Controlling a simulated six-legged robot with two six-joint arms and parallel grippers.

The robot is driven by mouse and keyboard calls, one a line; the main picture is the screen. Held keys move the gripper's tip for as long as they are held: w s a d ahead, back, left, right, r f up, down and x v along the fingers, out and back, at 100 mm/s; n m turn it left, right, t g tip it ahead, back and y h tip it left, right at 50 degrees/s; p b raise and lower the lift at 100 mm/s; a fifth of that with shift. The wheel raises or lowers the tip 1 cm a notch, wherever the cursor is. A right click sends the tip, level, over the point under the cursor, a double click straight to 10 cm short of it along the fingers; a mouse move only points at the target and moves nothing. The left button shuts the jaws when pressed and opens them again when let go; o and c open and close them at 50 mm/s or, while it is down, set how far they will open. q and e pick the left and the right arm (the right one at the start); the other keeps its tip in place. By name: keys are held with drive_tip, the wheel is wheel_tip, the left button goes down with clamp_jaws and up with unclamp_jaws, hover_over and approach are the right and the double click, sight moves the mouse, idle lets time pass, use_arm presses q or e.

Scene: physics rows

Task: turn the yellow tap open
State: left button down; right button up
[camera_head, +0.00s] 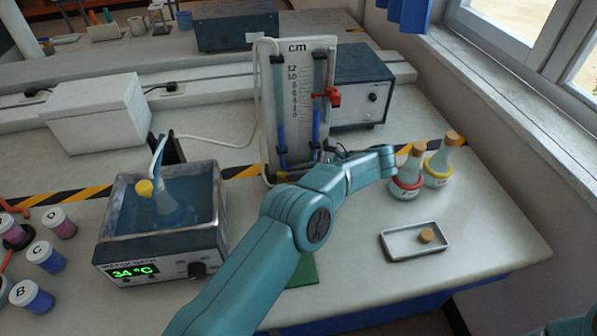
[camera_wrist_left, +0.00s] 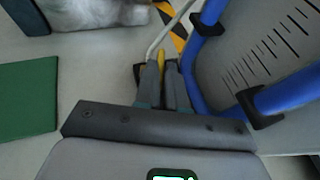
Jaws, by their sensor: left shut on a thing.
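The yellow tap (camera_wrist_left: 163,64) shows in the left wrist view as a narrow yellow strip between my left gripper's fingertips. My left gripper (camera_wrist_left: 161,68) is shut on it, with one dark finger on each side. Most of the tap is hidden by the fingers. In the head view my left arm reaches over the bench to the foot of the upright board (camera_head: 298,95) with the cm scale and blue U-tube. There the arm hides the tap and most of the gripper. My right gripper is not in view.
A water bath (camera_head: 110,250) reading 34 °C stands at left, holding a yellow-stoppered flask (camera_head: 172,208). Two corked flasks (camera_head: 408,180) and a white tray (camera_head: 400,252) are at right. A green mat (camera_wrist_left: 28,98) lies nearby.

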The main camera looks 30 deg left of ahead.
use_arm(q)
drive_tip(key=shift+a, duration=0.1)
drive_tip(key=c, duration=1.2)
unclamp_jaws()
drive_tip(key=shift+s, duration=0.1)
